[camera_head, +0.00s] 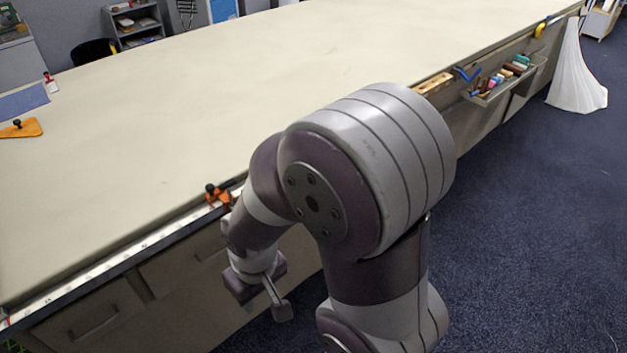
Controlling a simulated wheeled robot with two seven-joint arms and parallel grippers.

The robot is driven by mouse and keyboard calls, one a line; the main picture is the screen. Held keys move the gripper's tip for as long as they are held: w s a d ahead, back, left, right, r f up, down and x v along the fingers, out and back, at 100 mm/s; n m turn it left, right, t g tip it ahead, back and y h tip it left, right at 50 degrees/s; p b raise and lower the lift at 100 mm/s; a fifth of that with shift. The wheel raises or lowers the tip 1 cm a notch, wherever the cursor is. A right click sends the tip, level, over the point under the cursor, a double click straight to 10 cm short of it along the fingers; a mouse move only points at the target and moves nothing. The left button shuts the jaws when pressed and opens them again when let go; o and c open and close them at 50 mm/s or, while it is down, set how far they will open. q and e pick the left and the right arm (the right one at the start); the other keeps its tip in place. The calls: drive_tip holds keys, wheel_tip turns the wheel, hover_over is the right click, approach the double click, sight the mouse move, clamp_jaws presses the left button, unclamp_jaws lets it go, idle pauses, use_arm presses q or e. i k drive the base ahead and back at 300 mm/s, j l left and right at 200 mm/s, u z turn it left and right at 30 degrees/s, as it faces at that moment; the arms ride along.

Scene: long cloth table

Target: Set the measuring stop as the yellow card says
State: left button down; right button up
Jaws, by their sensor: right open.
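The measuring stop (217,194), orange with a black knob, sits on the white ruler strip (110,262) along the table's near edge. My right gripper (264,294) hangs below and to the right of the stop, in front of the drawer fronts, apart from it. It is open and holds nothing that I can see. My forearm covers the table edge just right of the stop. I cannot make out a yellow card. The ruler's marks are too small to read. My left gripper is out of view.
The long cloth table (250,90) is mostly bare. An orange piece with a black knob (20,128) lies by a blue sheet (23,102) at left. An open tray of colourful items (505,78) hangs on the table's side. White cloth (578,75) drapes at far right.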

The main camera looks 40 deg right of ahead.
sight(214, 194)
drive_tip(key=z, duration=0.8)
